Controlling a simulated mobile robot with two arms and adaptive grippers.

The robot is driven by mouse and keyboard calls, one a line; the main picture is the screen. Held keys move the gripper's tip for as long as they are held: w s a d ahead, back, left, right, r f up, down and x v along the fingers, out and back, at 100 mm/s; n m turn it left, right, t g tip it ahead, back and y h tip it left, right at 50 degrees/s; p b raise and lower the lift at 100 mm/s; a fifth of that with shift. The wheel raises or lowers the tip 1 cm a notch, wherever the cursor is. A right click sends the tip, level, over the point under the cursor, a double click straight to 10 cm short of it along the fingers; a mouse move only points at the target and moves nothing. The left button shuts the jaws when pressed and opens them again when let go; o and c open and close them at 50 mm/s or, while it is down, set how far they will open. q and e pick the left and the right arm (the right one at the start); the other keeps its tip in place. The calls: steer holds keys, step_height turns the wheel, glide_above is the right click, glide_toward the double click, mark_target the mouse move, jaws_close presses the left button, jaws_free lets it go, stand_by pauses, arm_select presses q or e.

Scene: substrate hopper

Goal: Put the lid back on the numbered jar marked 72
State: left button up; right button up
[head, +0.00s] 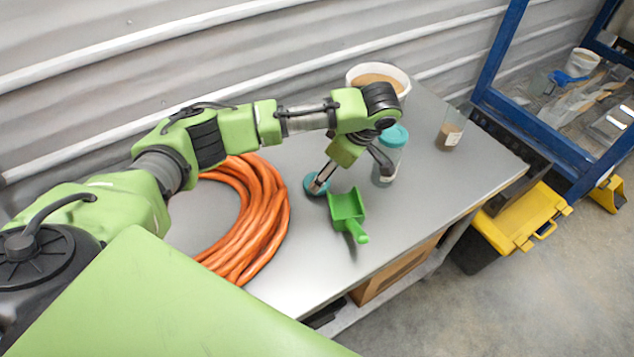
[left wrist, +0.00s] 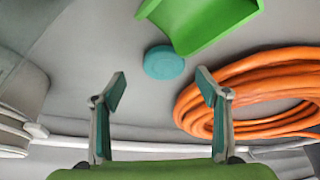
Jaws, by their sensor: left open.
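A round teal lid (head: 310,185) lies flat on the metal table. The lid also shows in the left wrist view (left wrist: 164,62), just beyond the space between my fingertips. My left gripper (head: 352,177) is open and empty above the table; its fingers also show in the left wrist view (left wrist: 161,88). An open clear jar (head: 451,131) with brown contents and a white label stands at the right. A second jar (head: 388,168) with a teal lid on stands behind my gripper. The label numbers are too small to read. My right gripper is not in view.
A green scoop (head: 347,208) lies close beside the lid. A coiled orange hose (head: 262,225) covers the table's left part. A white bucket (head: 405,76) of brown material stands at the back. A yellow-lidded toolbox (head: 518,225) is beyond the right edge.

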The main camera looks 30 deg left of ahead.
arm_select(q)
steer(key=x, duration=0.2)
steer(key=p+x, duration=0.1)
steer(key=shift+s+a+f, duration=0.3)
steer(key=shift+s, duration=0.05)
steer(key=shift+a+f, duration=0.15)
steer(key=shift+f, duration=0.25)
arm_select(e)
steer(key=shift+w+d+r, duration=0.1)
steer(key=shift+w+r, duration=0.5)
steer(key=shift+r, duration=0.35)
arm_select(q)
steer(key=c, duration=0.9)
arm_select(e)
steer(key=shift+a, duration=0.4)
